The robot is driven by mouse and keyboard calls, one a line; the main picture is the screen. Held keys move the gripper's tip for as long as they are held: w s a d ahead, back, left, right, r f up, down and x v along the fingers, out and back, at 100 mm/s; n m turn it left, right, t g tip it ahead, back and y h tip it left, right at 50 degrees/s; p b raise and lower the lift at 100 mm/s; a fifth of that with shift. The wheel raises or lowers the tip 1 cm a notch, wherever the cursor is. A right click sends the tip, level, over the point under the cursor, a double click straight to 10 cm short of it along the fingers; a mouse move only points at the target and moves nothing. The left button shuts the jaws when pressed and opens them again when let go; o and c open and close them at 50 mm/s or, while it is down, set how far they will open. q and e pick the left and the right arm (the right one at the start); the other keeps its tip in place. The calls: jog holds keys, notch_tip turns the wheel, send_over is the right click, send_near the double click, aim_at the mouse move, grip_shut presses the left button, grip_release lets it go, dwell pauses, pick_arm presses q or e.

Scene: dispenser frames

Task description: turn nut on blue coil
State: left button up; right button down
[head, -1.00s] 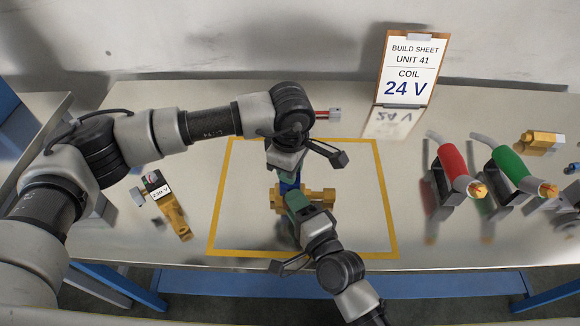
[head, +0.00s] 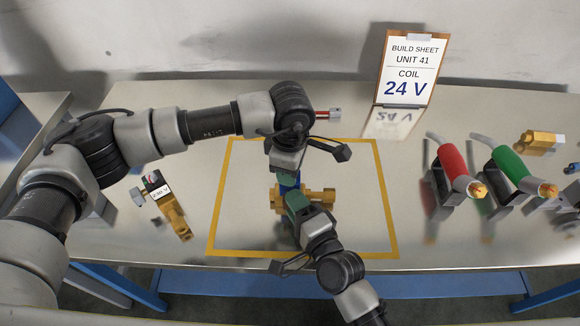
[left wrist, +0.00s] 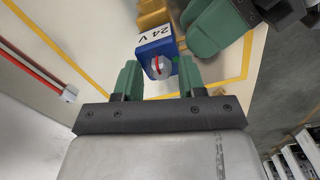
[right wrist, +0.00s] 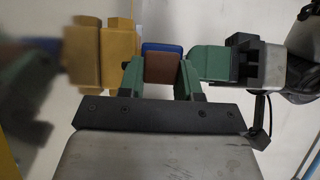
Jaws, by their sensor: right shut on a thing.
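The blue coil (head: 288,181) stands on a brass valve body (head: 322,197) inside the yellow outline. In the left wrist view the coil (left wrist: 157,42) shows a "24 V" label and a round grey nut (left wrist: 160,68) with a red mark. My left gripper (head: 287,172) comes from the back; its green fingers are open, one on each side of the nut, with gaps visible. My right gripper (head: 294,201) comes from the front and is shut on the coil. In the right wrist view a brown face of the coil (right wrist: 163,68) lies between its fingers. The head view hides the nut.
Another valve with a labelled coil (head: 157,186) lies at the left. A build sheet (head: 408,70) reading "COIL 24 V" stands at the back. A red-handled tool (head: 453,162), a green-handled tool (head: 512,165) and brass fittings (head: 538,142) are at the right. The table between is clear.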

pick_arm(q)
jog(key=shift+o, duration=0.6)
pick_arm(e)
jog(key=shift+f, duration=0.15)
pick_arm(q)
notch_tip(320, 180, up, 12)
pick_arm(e)
jog(key=c, duration=0.7)
grip_release()
